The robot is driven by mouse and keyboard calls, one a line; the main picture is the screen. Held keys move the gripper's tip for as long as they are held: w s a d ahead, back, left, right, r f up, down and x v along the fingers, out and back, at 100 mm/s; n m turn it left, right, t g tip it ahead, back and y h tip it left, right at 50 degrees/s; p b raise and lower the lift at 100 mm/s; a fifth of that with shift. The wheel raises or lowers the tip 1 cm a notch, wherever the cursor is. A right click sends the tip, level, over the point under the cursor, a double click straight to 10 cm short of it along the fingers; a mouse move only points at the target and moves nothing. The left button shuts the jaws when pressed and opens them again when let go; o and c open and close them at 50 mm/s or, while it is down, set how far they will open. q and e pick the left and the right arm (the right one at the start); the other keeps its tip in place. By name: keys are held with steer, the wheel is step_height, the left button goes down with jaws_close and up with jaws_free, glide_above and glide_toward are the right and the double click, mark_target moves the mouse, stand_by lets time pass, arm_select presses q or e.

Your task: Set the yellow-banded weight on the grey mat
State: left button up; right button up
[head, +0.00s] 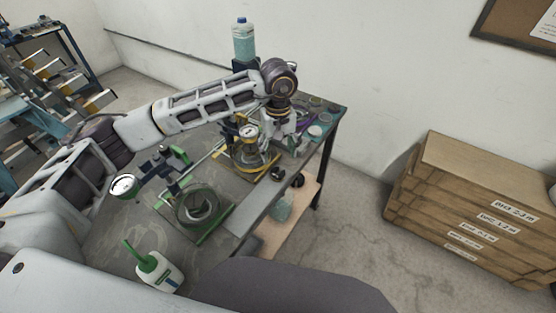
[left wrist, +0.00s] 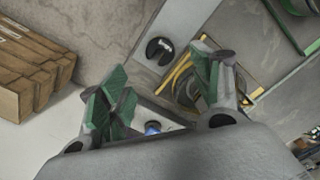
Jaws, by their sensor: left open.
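My left gripper (head: 282,137) is open above the far right part of the bench, beside the yellow frame (head: 250,162). In the left wrist view its green-padded fingers (left wrist: 160,80) stand apart, with nothing held between them. A dark slotted weight (head: 277,174) lies at the bench's right edge. A dark slotted weight also shows on a light grey strip (left wrist: 178,22) in the left wrist view (left wrist: 159,51). I cannot make out a yellow band on it. The grey strip, possibly the mat, runs along the bench edge in the head view (head: 262,203). My right gripper is out of view.
A green frame with a coil (head: 200,206) and a dial (head: 123,187) stand left of the yellow frame. Small round pots (head: 315,131) crowd the far right corner. Cardboard boxes (head: 470,205) stand on the floor.

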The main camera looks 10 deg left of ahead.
arm_select(q)
steer(key=shift+r, duration=1.3)
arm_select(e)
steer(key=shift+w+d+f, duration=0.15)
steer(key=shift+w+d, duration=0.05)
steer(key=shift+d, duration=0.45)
